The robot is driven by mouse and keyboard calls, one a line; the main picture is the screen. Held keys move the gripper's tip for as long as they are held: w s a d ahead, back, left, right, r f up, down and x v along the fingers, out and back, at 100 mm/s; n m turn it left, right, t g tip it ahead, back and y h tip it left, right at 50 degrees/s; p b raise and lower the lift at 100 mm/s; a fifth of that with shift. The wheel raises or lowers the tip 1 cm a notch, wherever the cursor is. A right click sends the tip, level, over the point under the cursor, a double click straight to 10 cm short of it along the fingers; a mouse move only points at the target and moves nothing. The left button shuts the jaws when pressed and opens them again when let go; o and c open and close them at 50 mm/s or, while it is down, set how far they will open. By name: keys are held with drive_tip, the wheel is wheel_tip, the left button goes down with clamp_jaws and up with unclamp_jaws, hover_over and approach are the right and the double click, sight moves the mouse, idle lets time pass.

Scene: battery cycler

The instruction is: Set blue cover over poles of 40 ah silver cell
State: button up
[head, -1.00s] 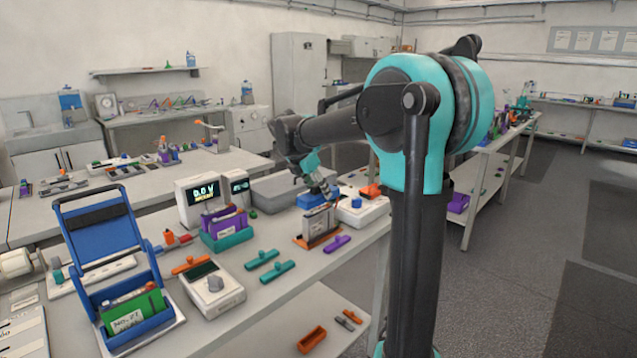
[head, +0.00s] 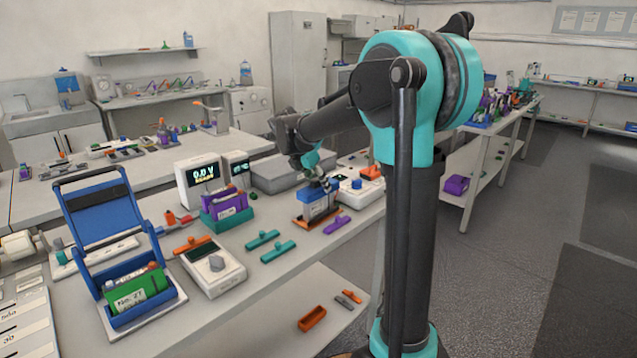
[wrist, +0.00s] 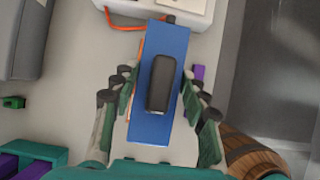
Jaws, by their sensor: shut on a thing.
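The blue cover (head: 317,207), a long block with a black grip on top, is between my gripper's fingers in the wrist view (wrist: 152,122). My gripper (head: 322,184) is shut on it, one finger along each long side (wrist: 158,95). In the head view the cover stands over the spot of the silver cell, above an orange-edged base (head: 316,223). The cell and its poles are largely hidden by the cover. I cannot tell whether the cover rests fully down.
A white instrument (head: 358,194) stands just behind. A purple clip (head: 337,225) and teal clips (head: 270,245) lie in front. A purple pack in a teal tray (head: 226,218) and a 0.0 V meter (head: 199,180) stand left. A brown banded object (wrist: 255,152) is at the wrist view's lower right.

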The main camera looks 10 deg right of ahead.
idle(0.3)
drive_tip(key=o, duration=1.3)
drive_tip(key=v, duration=1.2)
drive_tip(key=shift+a+f, duration=0.1)
